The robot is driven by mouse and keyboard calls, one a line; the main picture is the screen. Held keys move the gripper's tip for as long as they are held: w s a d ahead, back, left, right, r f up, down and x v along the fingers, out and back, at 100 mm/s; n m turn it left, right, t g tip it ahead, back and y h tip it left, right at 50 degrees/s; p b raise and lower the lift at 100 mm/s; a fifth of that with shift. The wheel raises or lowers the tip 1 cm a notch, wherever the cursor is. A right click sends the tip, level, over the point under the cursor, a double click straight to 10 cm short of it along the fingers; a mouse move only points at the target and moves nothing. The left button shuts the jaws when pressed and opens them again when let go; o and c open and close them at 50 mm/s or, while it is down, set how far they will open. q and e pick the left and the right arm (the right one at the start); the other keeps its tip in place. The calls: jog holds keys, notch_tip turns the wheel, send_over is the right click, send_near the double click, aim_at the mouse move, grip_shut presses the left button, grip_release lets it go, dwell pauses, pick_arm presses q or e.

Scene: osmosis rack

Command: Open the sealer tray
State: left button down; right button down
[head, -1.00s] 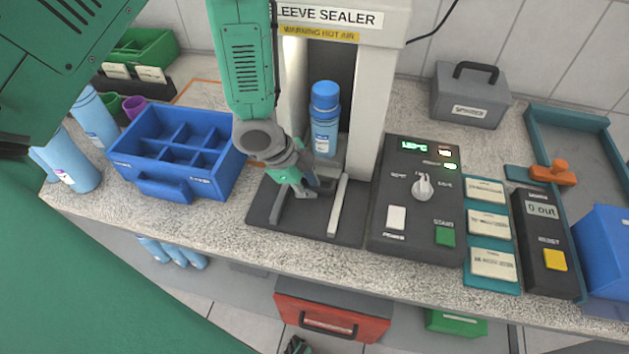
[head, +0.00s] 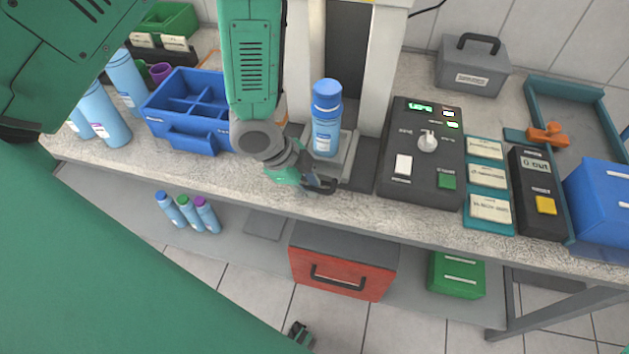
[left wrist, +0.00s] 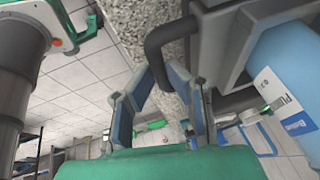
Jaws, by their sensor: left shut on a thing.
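The sleeve sealer (head: 390,50) is a pale housing with a dark chamber. Its grey sealer tray (head: 346,160) is out in front of the chamber, over the dark base. A light blue bottle with a blue cap (head: 326,120) stands upright on the tray. My left gripper (head: 318,184) is at the tray's front, near the counter edge, shut on the tray's handle. In the left wrist view the dark handle (left wrist: 155,42) runs down between the blue finger pads, with the bottle (left wrist: 285,75) at the right. The fingertips are partly hidden in the head view.
The control box (head: 421,150) stands right of the tray, with label cards (head: 488,178) and a counter unit (head: 537,190) beyond. A blue divided bin (head: 190,105) and bottles (head: 104,113) stand left. A red box (head: 343,267) is below the counter.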

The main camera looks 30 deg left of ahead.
pick_arm(q)
jog(key=shift+s+a, duration=0.25)
jog(key=c, duration=1.7)
grip_release()
jog(key=shift+o, duration=0.6)
jog(key=shift+a, duration=0.2)
jog(key=shift+r, duration=0.1)
jog(key=v, duration=1.1)
jog(key=shift+a+r, duration=0.15)
jog(key=shift+a, duration=0.25)
pick_arm(e)
jog(key=shift+s+a+r, duration=0.15)
jog(key=shift+s+a, duration=0.05)
jog(key=shift+a, duration=0.15)
